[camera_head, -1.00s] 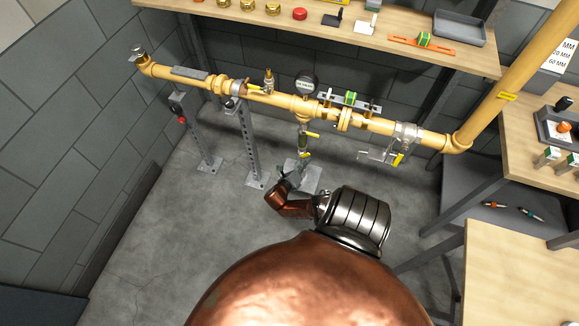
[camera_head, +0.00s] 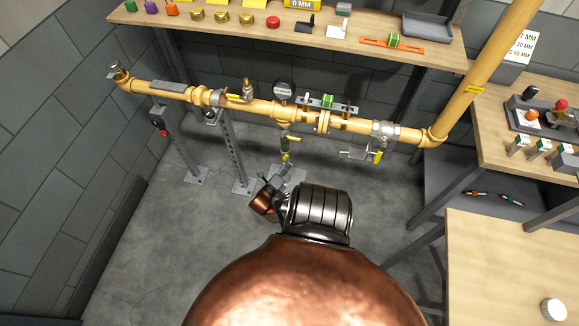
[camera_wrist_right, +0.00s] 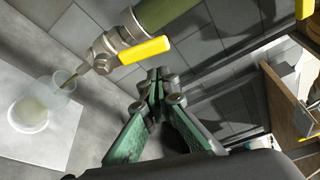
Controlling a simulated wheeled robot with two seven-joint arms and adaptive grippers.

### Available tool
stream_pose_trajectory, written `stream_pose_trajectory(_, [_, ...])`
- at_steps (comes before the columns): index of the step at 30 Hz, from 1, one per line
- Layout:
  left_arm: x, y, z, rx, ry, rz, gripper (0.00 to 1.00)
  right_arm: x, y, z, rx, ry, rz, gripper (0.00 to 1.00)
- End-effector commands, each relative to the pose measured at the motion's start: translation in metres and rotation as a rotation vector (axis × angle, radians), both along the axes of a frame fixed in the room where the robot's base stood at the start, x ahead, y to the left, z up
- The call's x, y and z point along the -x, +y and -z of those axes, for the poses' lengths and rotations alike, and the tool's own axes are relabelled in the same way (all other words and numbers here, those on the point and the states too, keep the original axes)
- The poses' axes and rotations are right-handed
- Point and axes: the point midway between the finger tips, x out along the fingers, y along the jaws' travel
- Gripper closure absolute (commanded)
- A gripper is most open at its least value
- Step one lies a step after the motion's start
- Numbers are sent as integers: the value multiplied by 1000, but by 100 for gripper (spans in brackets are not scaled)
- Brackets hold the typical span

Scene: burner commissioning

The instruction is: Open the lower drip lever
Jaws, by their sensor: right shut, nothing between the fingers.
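The lower drip lever (camera_wrist_right: 145,50) is a yellow handle on a small metal valve (camera_wrist_right: 104,55) under a dark green tube. In the wrist view it points right of the valve, crosswise to the tube. In the head view the lever (camera_head: 285,157) is small, low on the drip leg below the gauge. My right gripper (camera_wrist_right: 160,78) is shut and empty, its green fingers meeting just below the lever in the wrist view, with no clear contact. In the head view this gripper (camera_head: 273,184) is small and partly hidden by my wrist. My left gripper is not in view.
A clear cup (camera_wrist_right: 30,115) stands on a pale plate below the valve outlet. Another yellow lever (camera_head: 294,138) sits higher on the drip leg. The yellow pipe (camera_head: 262,107) runs above, on grey posts (camera_head: 235,150). A wooden bench (camera_head: 510,255) stands at the right.

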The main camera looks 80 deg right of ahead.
Motion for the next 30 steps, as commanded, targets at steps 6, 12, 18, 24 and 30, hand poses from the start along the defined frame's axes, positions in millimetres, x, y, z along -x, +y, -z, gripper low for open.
stream_pose_trajectory(6, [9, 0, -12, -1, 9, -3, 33, 7, 27, 1, -3, -3, 3, 100])
stream_pose_trajectory(12, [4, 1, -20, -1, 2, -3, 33, -9, 67, -2, -1, -2, -1, 100])
stream_pose_trajectory(18, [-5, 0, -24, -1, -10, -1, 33, -17, 89, -3, 0, 0, 0, 100])
stream_pose_trajectory(24, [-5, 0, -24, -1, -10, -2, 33, -18, 95, -3, 1, 0, 0, 100])
stream_pose_trajectory(30, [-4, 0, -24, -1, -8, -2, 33, -17, 95, -3, 1, 1, 2, 100])
